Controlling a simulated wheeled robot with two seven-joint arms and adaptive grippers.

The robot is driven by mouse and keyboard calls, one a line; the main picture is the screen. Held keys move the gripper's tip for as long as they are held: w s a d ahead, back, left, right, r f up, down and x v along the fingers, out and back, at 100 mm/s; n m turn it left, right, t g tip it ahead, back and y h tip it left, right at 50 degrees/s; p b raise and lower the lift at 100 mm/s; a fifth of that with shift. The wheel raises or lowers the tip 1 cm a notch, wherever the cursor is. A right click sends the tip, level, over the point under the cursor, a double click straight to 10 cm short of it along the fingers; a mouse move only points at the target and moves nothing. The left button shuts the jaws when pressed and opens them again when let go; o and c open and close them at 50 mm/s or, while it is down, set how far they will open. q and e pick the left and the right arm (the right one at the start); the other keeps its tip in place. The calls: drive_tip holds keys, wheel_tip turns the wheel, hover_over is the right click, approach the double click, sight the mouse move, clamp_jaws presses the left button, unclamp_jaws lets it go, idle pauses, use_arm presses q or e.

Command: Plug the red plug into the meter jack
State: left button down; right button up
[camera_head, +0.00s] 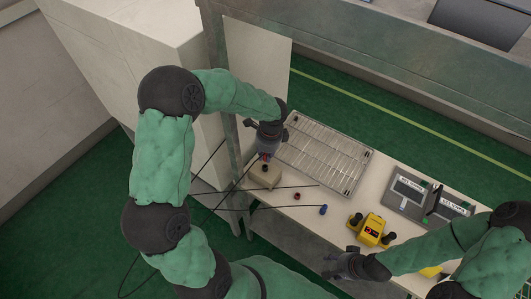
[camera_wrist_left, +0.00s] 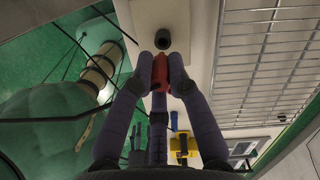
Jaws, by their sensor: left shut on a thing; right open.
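My left gripper (camera_head: 266,152) is shut on the red plug (camera_wrist_left: 160,72), which lies between its two fingertips in the left wrist view. A round black jack (camera_wrist_left: 162,39) stands on a pale block (camera_wrist_left: 147,15) just beyond the red plug; a small gap shows between them. In the head view the pale block (camera_head: 262,178) sits at the left end of the table, right below the left gripper. Whether it is the meter's jack cannot be told for sure. My right gripper (camera_head: 345,263) is open and empty by the table's front edge.
A wire rack (camera_head: 322,155) lies beside the block. A small red piece (camera_head: 297,196) and a blue plug (camera_head: 323,209) lie on the table with black cables. A yellow device (camera_head: 371,229) with black knobs and a grey unit with two displays (camera_head: 425,198) stand further right.

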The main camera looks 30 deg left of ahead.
use_arm(q)
drive_tip(key=shift+f+b, duration=0.5)
drive_tip(key=shift+f, duration=0.45)
drive_tip(key=shift+p, duration=0.3)
idle(0.9)
drive_tip(key=shift+f+b, duration=1)
drive_tip(key=shift+f, duration=0.45)
drive_tip(key=c, duration=1.1)
unclamp_jaws()
drive_tip(key=r, duration=0.8)
drive_tip(key=d+r, duration=0.1)
drive_tip(key=r, duration=0.3)
drive_tip(key=shift+d, duration=0.1)
